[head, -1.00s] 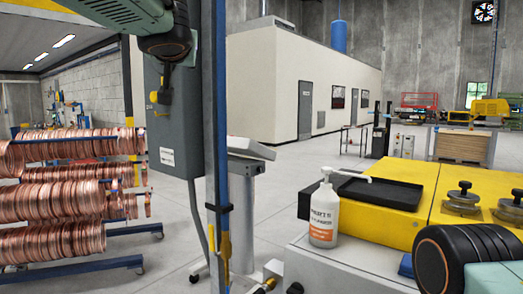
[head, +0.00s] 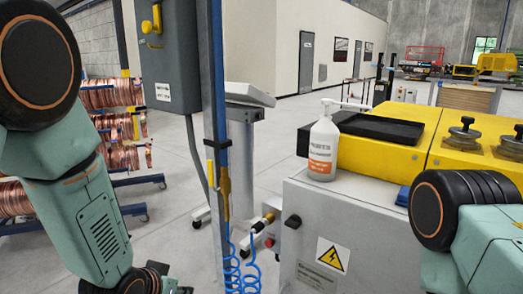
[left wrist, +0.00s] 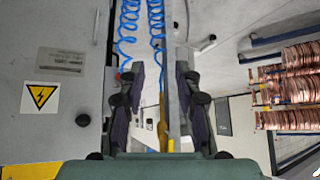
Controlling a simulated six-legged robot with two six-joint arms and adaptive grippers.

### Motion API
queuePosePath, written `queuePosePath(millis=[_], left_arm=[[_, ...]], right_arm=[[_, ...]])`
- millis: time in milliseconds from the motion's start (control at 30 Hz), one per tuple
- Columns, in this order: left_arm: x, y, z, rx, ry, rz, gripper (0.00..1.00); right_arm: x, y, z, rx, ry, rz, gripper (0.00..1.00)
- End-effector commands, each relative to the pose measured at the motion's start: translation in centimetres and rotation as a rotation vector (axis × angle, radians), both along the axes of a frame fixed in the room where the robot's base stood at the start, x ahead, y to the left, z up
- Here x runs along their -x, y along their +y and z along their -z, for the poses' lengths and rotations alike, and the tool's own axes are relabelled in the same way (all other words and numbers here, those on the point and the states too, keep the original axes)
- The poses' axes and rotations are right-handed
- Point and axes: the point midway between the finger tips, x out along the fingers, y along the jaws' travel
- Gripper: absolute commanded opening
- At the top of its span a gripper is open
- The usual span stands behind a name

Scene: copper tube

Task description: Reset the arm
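My left arm (head: 75,195) fills the left side of the head view, bent downward. Dark parts at its lower end are cut off by the bottom edge. In the left wrist view my left gripper (left wrist: 158,90) has its two dark fingers spread apart with nothing between them. Blue coiled hoses and a post show behind the gap. My right arm (head: 465,225) is at the right edge of the head view; its gripper is out of the frame.
A machine cabinet (head: 315,215) with a yellow top stands ahead, carrying a white pump bottle (head: 322,145) and a black tray (head: 380,127). A blue-grey post (head: 213,120) and blue coiled hoses (head: 240,262) stand left of it. Copper coils (head: 115,95) hang on racks behind my left arm.

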Motion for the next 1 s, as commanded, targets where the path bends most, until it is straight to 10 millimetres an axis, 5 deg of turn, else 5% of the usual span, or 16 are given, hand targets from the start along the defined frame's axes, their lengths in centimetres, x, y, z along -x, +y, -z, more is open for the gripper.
queuePosePath(millis=[33,200,533,700,1000], left_arm=[[2.5,0.6,3.0,-0.001,0.053,-0.021,0.34],[10.9,2.4,10.2,-0.016,0.218,-0.102,0.34],[28.2,4.3,19.4,-0.034,0.597,-0.237,0.34],[32.3,4.4,21.6,-0.037,0.691,-0.250,0.34],[33.0,4.3,21.9,-0.039,0.707,-0.249,0.34]], right_arm=[[0.0,0.0,0.6,0.000,0.000,0.000,0.40],[0.0,0.0,1.7,0.000,0.000,0.000,0.40],[0.0,0.0,3.8,0.000,0.000,0.000,0.40],[0.0,0.0,4.5,0.000,0.000,0.000,0.40],[0.0,0.0,4.4,0.000,0.000,0.000,0.40]])
